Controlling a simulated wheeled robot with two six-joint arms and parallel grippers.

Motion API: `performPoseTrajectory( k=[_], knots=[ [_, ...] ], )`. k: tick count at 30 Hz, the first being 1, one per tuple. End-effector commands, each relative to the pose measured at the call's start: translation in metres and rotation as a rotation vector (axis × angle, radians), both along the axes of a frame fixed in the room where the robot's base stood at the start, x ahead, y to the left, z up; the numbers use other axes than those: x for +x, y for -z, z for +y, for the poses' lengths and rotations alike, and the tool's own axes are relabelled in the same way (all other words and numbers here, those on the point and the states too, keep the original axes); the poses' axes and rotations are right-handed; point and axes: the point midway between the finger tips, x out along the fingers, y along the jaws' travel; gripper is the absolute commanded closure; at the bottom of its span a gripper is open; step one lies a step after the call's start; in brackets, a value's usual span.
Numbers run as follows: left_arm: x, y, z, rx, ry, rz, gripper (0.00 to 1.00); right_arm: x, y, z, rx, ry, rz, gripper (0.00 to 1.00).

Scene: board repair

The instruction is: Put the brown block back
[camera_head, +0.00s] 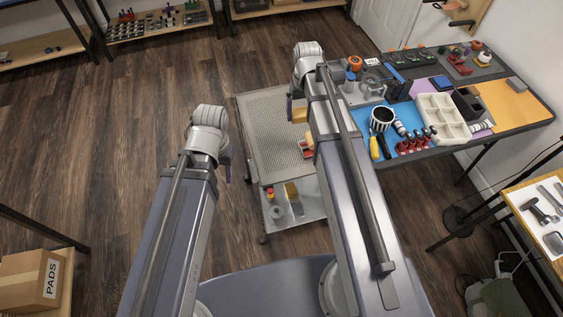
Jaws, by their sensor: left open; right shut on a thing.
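A yellowish-brown block (300,115) is at my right gripper (291,107), above the mesh top of a cart (262,115). My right gripper is shut on it, though my arm hides part of both. My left gripper (226,167) is open and hangs just left of the cart, apart from anything. Its fingertips are small and partly hidden by my wrist. A board with an empty slot cannot be made out in this view.
A workbench (525,115) stands right of the cart. It carries a blue mat with a striped cup (382,118), a yellow-handled screwdriver (374,147), red-based tools and a cream compartment tray (443,117). A red item (306,149) lies on the cart. The cart's left top is clear.

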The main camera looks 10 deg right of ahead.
Motion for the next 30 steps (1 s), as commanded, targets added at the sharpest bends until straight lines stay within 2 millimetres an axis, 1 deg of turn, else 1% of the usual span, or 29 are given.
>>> performPoseTrajectory(
  k=[1,3,6,9,12,19,22,26,30],
  knots=[
    [0.0,0.028,0.0,0.0,0.0,0.0,0.5,-0.006,0.028,0.012,0.0,-0.013,0.0,0.52],
    [0.0,0.043,0.0,0.0,-0.001,0.0,0.5,-0.011,0.043,0.026,0.0,-0.024,0.0,0.52],
    [0.0,0.06,0.0,0.0,-0.001,0.0,0.5,-0.017,0.06,0.041,0.0,-0.037,0.0,0.52],
    [0.0,0.072,0.0,0.0,-0.001,0.0,0.5,-0.022,0.072,0.053,0.0,-0.048,0.0,0.52],
    [0.0,0.077,0.0,0.0,-0.001,0.0,0.5,-0.025,0.077,0.059,0.0,-0.052,0.0,0.52],
    [0.0,0.079,0.0,0.0,-0.001,0.0,0.5,-0.025,0.079,0.063,0.0,-0.055,0.0,0.52],
    [0.0,0.085,0.0,0.0,-0.001,0.0,0.5,-0.025,0.085,0.062,0.0,-0.055,0.0,0.52],
    [0.0,0.101,0.0,0.0,-0.001,0.0,0.5,-0.025,0.101,0.062,0.0,-0.055,0.0,0.52],
    [0.0,0.123,0.0,0.0,-0.001,0.0,0.5,-0.025,0.123,0.062,0.0,-0.055,0.0,0.52]
  ],
)
